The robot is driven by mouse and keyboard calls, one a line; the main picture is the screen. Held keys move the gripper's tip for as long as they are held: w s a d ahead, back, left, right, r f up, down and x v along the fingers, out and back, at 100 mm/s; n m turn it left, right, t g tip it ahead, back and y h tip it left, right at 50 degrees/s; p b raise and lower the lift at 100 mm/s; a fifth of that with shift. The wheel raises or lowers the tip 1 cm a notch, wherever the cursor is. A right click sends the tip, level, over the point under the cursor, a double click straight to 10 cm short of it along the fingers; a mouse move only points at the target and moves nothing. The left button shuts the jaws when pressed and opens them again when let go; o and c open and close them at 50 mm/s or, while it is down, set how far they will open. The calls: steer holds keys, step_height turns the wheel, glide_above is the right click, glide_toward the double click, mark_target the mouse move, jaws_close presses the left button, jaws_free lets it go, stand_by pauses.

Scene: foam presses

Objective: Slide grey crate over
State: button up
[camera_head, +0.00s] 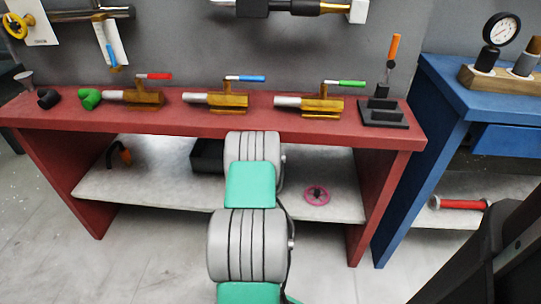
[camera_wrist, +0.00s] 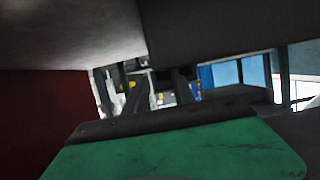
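The grey crate (camera_head: 207,157) is a dark, open-looking box on the lower shelf under the red bench. It stands just left of my arm in the head view, and my arm hides its right side. My gripper is hidden in the head view, behind my arm and under the bench top. In the wrist view, two dark fingers of my gripper (camera_wrist: 161,95) stand apart with background showing between them, and nothing is held. A large dark surface fills the upper right of the wrist view; I cannot tell if it is the crate.
The lower shelf (camera_head: 330,205) holds a pink handwheel (camera_head: 317,195) right of my arm and a black-and-orange part (camera_head: 120,155) at the left. The red bench top (camera_head: 200,123) lies close above, with several valves on it. A blue table (camera_head: 445,95) stands at the right.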

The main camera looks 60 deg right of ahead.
steer(key=b+x, duration=0.2)
steer(key=x, duration=0.3)
steer(key=shift+w+d+f, duration=0.15)
steer(key=shift+d+f, duration=0.1)
steer(key=shift+w+d, duration=0.25)
steer(key=shift+d, duration=0.3)
jaws_close()
stand_by(0.7)
